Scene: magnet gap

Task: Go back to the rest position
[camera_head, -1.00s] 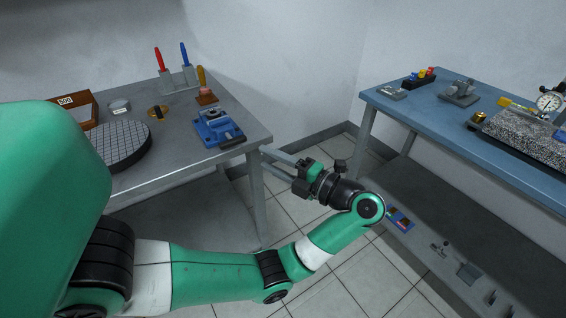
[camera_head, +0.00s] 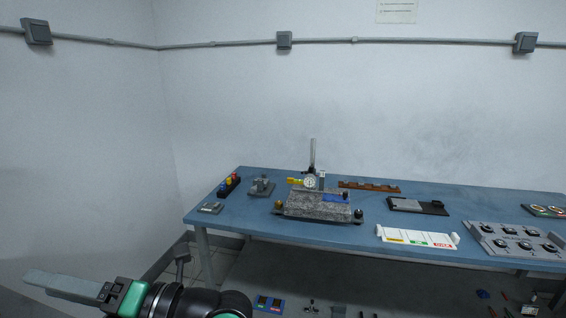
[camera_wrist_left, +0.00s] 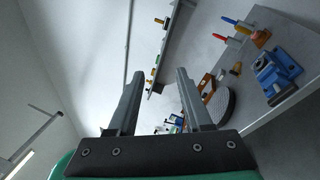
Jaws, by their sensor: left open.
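My left gripper (camera_head: 35,280) is at the lower left of the head view, with its grey fingers pointing left. It is clear of the blue bench. In the left wrist view its two fingers (camera_wrist_left: 157,78) stand apart with nothing between them, so it is open and empty. My right gripper is in neither view.
A blue bench (camera_head: 215,217) spans the right of the head view, bearing a granite block (camera_head: 312,206) with a dial gauge (camera_head: 310,182), a white tray (camera_head: 417,238) and a control panel (camera_head: 515,243). In the wrist view, a blue vise (camera_wrist_left: 277,75) stands on a grey table.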

